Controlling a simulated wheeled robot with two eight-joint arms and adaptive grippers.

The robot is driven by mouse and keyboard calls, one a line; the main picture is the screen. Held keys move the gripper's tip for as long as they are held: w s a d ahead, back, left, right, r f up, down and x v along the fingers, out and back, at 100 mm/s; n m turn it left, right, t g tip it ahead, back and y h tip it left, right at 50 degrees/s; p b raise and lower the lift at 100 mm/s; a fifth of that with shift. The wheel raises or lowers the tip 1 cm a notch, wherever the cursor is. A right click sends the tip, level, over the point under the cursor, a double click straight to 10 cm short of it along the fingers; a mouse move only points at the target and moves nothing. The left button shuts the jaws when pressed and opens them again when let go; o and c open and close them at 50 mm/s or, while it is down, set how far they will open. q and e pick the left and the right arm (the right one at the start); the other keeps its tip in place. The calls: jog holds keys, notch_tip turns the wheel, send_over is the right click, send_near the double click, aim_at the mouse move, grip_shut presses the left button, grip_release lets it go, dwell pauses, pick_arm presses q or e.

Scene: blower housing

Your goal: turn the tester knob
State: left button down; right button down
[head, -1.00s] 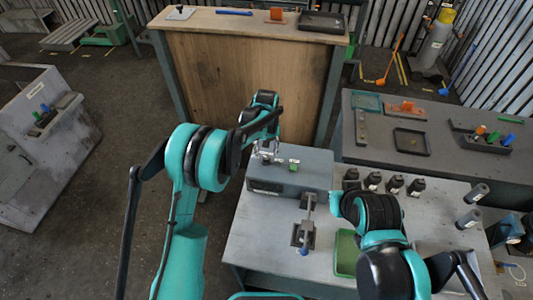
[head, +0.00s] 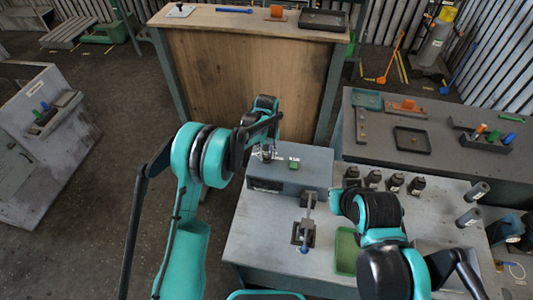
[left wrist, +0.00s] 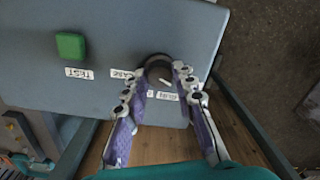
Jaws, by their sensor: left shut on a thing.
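The tester is a grey box (head: 312,181) on the workbench in the middle of the head view. The dark, round tester knob (left wrist: 158,66) sits on its top face and has a light pointer mark. My left gripper (head: 267,153) is over the left part of the box. In the left wrist view its two fingertips (left wrist: 160,76) are shut around the knob, one on each side. Labels beside the knob read TEST, TARE and RUN, the last one partly covered. A green button (left wrist: 70,45) is apart from the gripper. My right gripper is not in view; only its arm shows.
A small lever fixture (head: 304,234) stands in front of the tester. A green tray (head: 347,250) and several dark bottles (head: 373,179) are to its right. A wooden-topped bench (head: 250,20) stands behind.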

aim_at(266, 155)
pick_arm(q)
jog(key=m+b, duration=0.3)
jog(key=shift+f, duration=0.15)
jog(key=m+b, duration=0.1)
jog(key=m, duration=0.1)
jog(key=shift+m, duration=0.4)
jog(key=shift+m+b, duration=0.8)
jog(key=shift+m, duration=0.5)
jog(key=c, duration=1.2)
grip_release()
jog(key=shift+r, duration=0.2)
notch_tip(266, 155, up, 12)
